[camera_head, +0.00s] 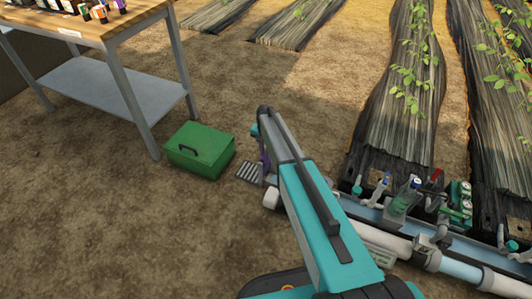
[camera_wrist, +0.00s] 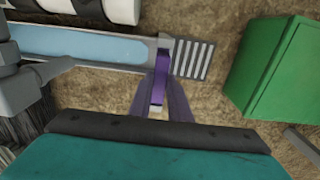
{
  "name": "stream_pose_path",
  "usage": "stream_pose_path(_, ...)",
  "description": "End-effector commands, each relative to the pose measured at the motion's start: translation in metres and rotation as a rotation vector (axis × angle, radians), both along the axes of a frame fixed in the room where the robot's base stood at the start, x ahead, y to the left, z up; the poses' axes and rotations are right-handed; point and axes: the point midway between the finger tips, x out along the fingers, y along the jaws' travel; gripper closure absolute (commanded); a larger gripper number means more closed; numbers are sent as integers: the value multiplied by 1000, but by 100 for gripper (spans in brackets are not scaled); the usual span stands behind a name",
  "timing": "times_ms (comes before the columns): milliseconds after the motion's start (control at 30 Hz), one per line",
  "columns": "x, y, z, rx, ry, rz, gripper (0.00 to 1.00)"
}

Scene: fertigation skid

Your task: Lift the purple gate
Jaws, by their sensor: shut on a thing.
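The purple gate (camera_wrist: 161,70) is a narrow upright plate at the end of the blue channel (camera_wrist: 85,45), beside a slotted grey grate (camera_wrist: 195,58) in the wrist view. My gripper (camera_wrist: 159,98) is shut on the gate's near end, one finger on each side. In the head view only a sliver of the purple gate (camera_head: 263,156) shows at the left of my arm, and the arm hides the rest of it and my fingertips. I cannot tell whether the gate is clear of its slot.
A green box (camera_head: 200,150) with a dark handle stands on the soil left of the grate. A wood-topped table (camera_head: 80,25) is at the upper left. Pipes and valves (camera_head: 405,200) run to the right, near covered plant rows. The soil at lower left is bare.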

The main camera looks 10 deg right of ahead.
Motion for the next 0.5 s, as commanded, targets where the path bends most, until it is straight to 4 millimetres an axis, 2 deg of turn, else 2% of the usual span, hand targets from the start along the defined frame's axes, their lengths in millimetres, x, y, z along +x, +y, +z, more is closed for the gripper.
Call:
stream_pose_path(333, -1, -3, 1, -4, 4, -1, 100)
stream_pose_path(367, -1, -3, 1, -4, 4, -1, 78)
stream_pose_path(433, -1, -3, 1, -3, 4, -1, 66)
stream_pose_path(500, -1, -2, 1, -3, 3, -1, 64)
